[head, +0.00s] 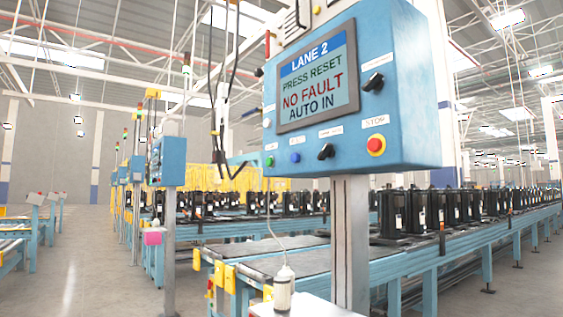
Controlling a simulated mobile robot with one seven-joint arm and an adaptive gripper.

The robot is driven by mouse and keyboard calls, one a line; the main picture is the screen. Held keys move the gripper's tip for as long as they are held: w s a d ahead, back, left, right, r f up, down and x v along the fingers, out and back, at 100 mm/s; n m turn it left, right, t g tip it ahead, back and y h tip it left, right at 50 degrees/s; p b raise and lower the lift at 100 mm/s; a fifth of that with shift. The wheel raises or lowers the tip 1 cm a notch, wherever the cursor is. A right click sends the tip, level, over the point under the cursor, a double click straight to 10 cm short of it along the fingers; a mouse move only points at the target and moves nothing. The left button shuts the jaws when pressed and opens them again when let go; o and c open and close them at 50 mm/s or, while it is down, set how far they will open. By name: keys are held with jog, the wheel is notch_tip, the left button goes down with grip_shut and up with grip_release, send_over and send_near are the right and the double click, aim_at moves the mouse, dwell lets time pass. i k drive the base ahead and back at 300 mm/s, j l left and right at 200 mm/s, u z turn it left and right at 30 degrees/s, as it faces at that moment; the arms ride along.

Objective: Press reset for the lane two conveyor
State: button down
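The blue lane two control box (405,100) stands on a grey post (349,240) at the upper right. Its screen (318,80) reads "LANE 2", "PRESS RESET", "NO FAULT", "AUTO IN". Along the lower face are a green button (270,161), a blue button (295,157), a black selector knob (326,151) and a red stop button (376,145) on a yellow ring. Another black knob (373,82) sits right of the screen, and a small white round part (266,122) left of it. The labels over the green and blue buttons are too small to read. My gripper is not in view.
Conveyors (290,263) with black compressors (412,212) run behind the post. A white surface (305,306) with a corded white cylinder (284,288) is below the box. Another blue box (168,160) stands left. Open floor (75,265) lies at the left.

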aim_at(294, 157)
jog(key=i+j, duration=0.35)
jog(key=i+j+z, duration=0.1)
jog(key=i+j, duration=0.25)
jog(key=j, duration=0.2)
jog(key=i+j, duration=0.3)
jog(key=j, duration=0.2)
jog(key=z, duration=0.05)
